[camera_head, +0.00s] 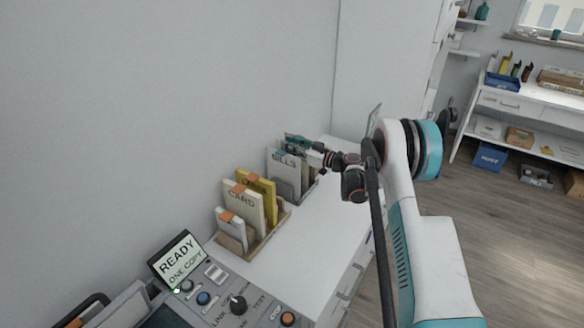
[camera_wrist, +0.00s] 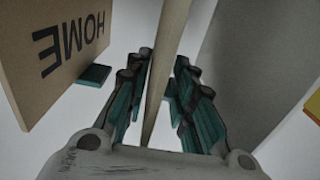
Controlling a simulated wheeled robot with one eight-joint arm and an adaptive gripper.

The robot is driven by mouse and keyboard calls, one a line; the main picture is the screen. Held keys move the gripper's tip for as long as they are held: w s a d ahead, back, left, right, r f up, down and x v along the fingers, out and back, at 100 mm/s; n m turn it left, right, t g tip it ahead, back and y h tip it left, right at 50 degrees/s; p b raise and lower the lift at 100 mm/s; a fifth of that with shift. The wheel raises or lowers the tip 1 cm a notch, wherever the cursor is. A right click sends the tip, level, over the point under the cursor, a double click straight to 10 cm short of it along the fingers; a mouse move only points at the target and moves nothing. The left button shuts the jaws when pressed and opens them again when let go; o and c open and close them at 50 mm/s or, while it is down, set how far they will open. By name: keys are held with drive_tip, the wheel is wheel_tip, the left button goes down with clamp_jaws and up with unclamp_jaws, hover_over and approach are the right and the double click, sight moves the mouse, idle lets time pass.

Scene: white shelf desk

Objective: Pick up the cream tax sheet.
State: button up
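In the wrist view a thin cream sheet (camera_wrist: 165,75) stands nearly edge-on between the two fingers of my gripper (camera_wrist: 163,78). A narrow gap shows on each side of it, so the gripper is open around the sheet and not closed on it. I cannot read any label on the sheet from this angle. In the head view my gripper (camera_head: 296,142) is at the top of the far holder, by a grey divider marked BILLS (camera_head: 286,171). There the cream sheet cannot be told apart from the gripper and dividers.
A tan HOME divider (camera_wrist: 70,52) stands left of the fingers in the wrist view, with a grey panel (camera_wrist: 250,65) to the right. In the head view a nearer holder has a CARD divider (camera_head: 243,207) and a yellow one (camera_head: 262,190). A control console (camera_head: 225,298) is in front.

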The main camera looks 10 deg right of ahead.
clamp_jaws()
